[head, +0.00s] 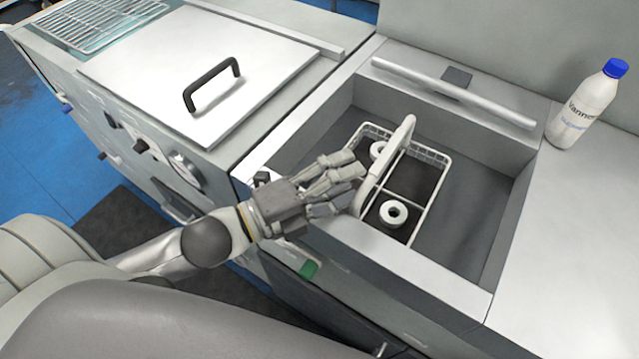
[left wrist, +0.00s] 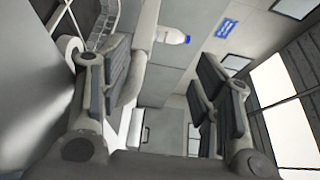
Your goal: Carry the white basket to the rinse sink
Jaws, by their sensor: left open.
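The white basket (head: 430,152) is a wire basket resting inside the recessed grey sink basin (head: 478,205). Its pale handle (head: 390,160) stands up across the middle. Two white ring-shaped parts are inside, a near one (head: 393,213) and a far one (head: 378,149) partly hidden by the handle. My left gripper (head: 352,188) is open at the handle's near left end, fingers over the basin. I cannot tell whether they touch the handle. In the left wrist view the basket wires (left wrist: 104,22) show at upper left, beside the left fingers. My right gripper is not in view.
A closed lid with a black handle (head: 212,84) covers the unit to the left. A metal bar (head: 455,90) runs along the basin's back edge. A white bottle with a blue cap (head: 590,104) stands on the right counter. The basin's right side is free.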

